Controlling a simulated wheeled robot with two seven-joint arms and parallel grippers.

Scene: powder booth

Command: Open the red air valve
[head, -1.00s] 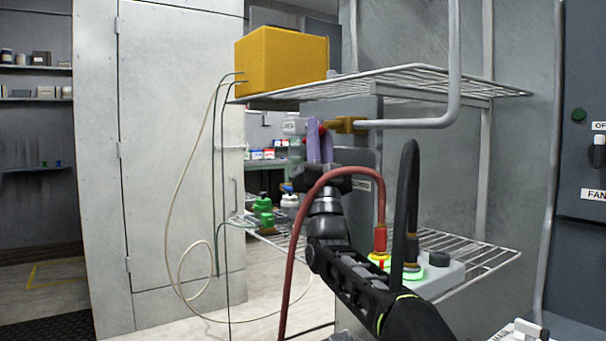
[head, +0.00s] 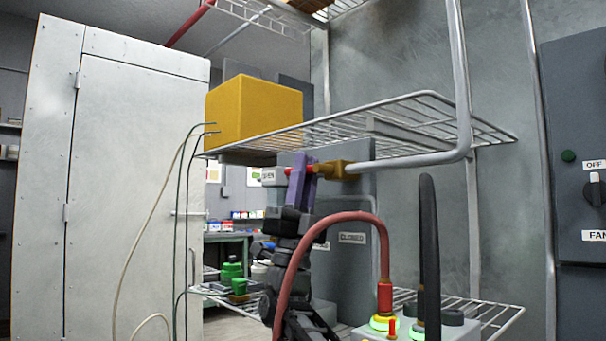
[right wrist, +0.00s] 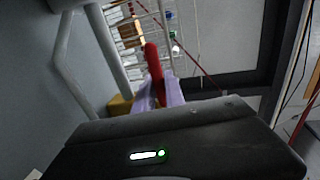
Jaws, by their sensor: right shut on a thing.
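The red air valve's lever (head: 288,170) lies nearly level below the upper wire shelf. It runs left from the brass valve body (head: 335,168), roughly in line with the grey pipe, towards the OPEN label (head: 268,176). The CLOSED label (head: 352,238) is lower, on the grey panel. My right gripper (head: 301,170), with purple fingers, comes up from below and is shut on the lever. In the right wrist view the red lever (right wrist: 153,72) sticks out between the fingers (right wrist: 157,98); its gripped part is hidden. My left gripper is not in view.
A yellow box (head: 254,112) stands on the upper wire shelf (head: 420,120), close above my gripper. A red hose (head: 335,218) arches in front of my right arm, and a black hose (head: 428,255) stands to its right. A pale cabinet (head: 125,180) is at left.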

